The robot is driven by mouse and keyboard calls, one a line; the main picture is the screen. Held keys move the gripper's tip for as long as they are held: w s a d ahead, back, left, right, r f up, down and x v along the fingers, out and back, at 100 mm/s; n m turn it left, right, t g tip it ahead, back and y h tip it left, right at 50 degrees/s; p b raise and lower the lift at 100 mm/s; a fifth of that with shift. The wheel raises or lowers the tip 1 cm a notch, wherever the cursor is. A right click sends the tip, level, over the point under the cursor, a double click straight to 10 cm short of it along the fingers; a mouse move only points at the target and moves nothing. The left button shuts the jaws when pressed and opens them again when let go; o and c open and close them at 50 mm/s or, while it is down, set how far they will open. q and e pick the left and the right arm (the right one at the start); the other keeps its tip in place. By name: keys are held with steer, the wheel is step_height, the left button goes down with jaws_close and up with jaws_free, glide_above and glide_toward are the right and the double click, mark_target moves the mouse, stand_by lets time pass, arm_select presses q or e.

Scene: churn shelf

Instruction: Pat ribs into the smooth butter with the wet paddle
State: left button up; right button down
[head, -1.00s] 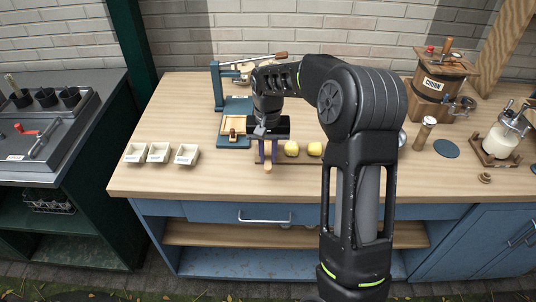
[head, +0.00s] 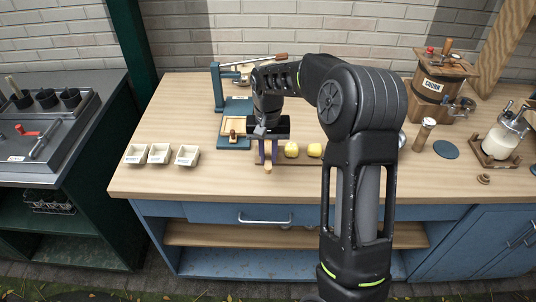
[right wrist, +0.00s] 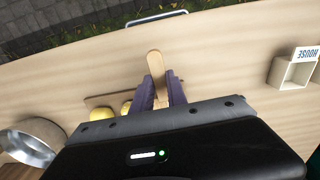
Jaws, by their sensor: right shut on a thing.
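My right gripper (head: 267,158) points down over the worktop and is shut on a pale wooden paddle (head: 268,168). In the right wrist view the paddle (right wrist: 155,63) sticks out between the purple fingers (right wrist: 160,90). Two yellow butter lumps (head: 291,149) and (head: 315,149) sit on a thin wooden board (head: 287,162), just right of the gripper in the head view. In the right wrist view the butter (right wrist: 102,115) is left of the fingers and partly hidden. Whether the paddle touches the board, and what lies under the gripper, I cannot tell. My left gripper is not in view.
Small white boxes (head: 159,153) stand left on the worktop (head: 170,110). A blue press-like stand (head: 217,88) is behind the gripper. A metal bowl (right wrist: 30,142), a wooden churn (head: 440,88) and a glass jar (head: 502,140) are to the right.

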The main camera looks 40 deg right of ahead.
steer(key=shift+r+p, duration=2.05)
steer(key=shift+r, duration=1.1)
